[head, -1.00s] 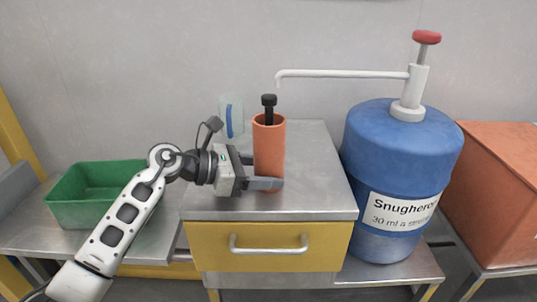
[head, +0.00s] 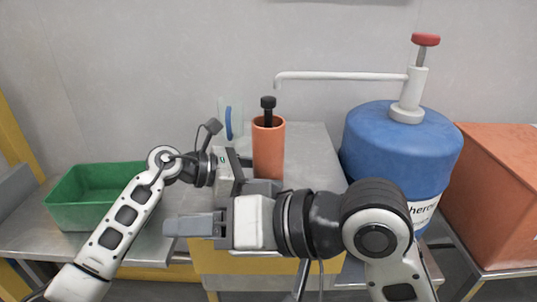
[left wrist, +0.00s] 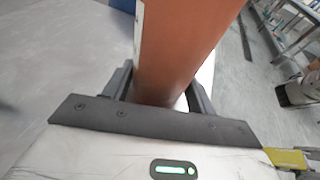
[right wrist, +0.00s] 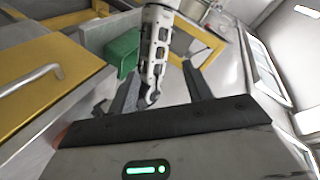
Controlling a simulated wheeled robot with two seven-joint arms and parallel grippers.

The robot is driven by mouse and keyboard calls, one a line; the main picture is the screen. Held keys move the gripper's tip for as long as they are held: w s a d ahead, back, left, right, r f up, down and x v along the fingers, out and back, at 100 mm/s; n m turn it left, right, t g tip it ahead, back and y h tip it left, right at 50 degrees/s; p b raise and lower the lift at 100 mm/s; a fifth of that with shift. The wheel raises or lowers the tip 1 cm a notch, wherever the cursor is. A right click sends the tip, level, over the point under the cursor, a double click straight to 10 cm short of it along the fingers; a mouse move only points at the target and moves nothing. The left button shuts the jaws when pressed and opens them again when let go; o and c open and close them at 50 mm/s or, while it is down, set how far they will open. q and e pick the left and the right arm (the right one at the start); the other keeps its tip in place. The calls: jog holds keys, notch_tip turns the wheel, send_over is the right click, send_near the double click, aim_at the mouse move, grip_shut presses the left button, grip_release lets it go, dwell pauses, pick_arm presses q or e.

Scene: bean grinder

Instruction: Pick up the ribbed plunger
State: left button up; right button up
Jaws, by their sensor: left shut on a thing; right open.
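The black plunger (head: 268,109) stands upright in the top of an orange cylinder (head: 268,150) on the metal counter. Only its knob and a short stem show; the rest is hidden inside. My left gripper (head: 264,184) is shut around the lower part of the orange cylinder, which fills the space between its fingers in the left wrist view (left wrist: 180,50). My right gripper (head: 170,225) is open and empty. It points left in front of the counter, lower than the plunger and apart from it. In the right wrist view its fingers are spread (right wrist: 165,85).
A translucent container with a blue stripe (head: 232,120) stands behind the cylinder. A blue pump drum (head: 385,140) stands to the right, its white spout (head: 340,76) reaching left above the plunger. A green bin (head: 90,190) sits left. My right arm covers much of the yellow drawer front (head: 270,264).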

jog(key=w+d+r+m+t+h, duration=0.1)
jog(key=w+r, duration=0.3)
jog(key=r, duration=0.4)
jog(key=w+d+r+m, duration=0.2)
jog(key=w+r, duration=0.2)
jog(key=r, duration=0.3)
jog(key=n+g+h, duration=0.1)
jog(key=n+h, duration=0.5)
jog(key=h, duration=0.4)
send_near(270, 98)
jog(key=x, duration=1.1)
jog(key=shift+f, duration=0.15)
jog(key=shift+c, duration=0.3)
grip_shut()
